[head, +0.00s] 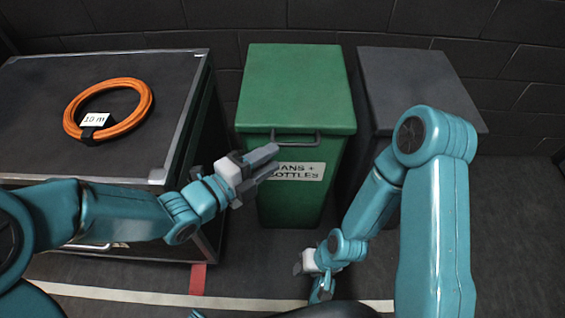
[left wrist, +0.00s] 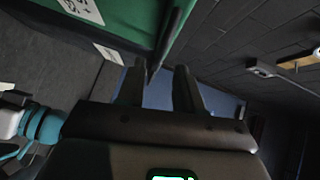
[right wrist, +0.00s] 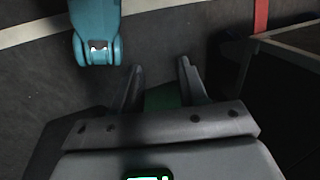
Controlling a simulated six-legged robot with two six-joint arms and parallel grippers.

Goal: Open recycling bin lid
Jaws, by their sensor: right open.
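The green recycling bin (head: 275,205) stands upright in the middle of the head view, with a white label (head: 308,171) on its front. Its green lid (head: 295,85) is down, and a dark bar handle (head: 296,143) sticks out from its front edge. My left gripper (head: 277,160) is open just in front of the handle's left part. In the left wrist view a dark bar (left wrist: 172,38) reaches down towards the space between the fingers (left wrist: 158,85); I cannot tell whether they touch it. My right gripper (right wrist: 160,75) is open and empty, low in front of the bin.
A dark grey bin (head: 415,75) stands close on the right. A black case (head: 45,85) with metal edges stands on the left, with an orange cable coil (head: 135,122) on top. A brick wall (head: 330,17) is behind. Floor shows in front, with a white line (head: 130,293).

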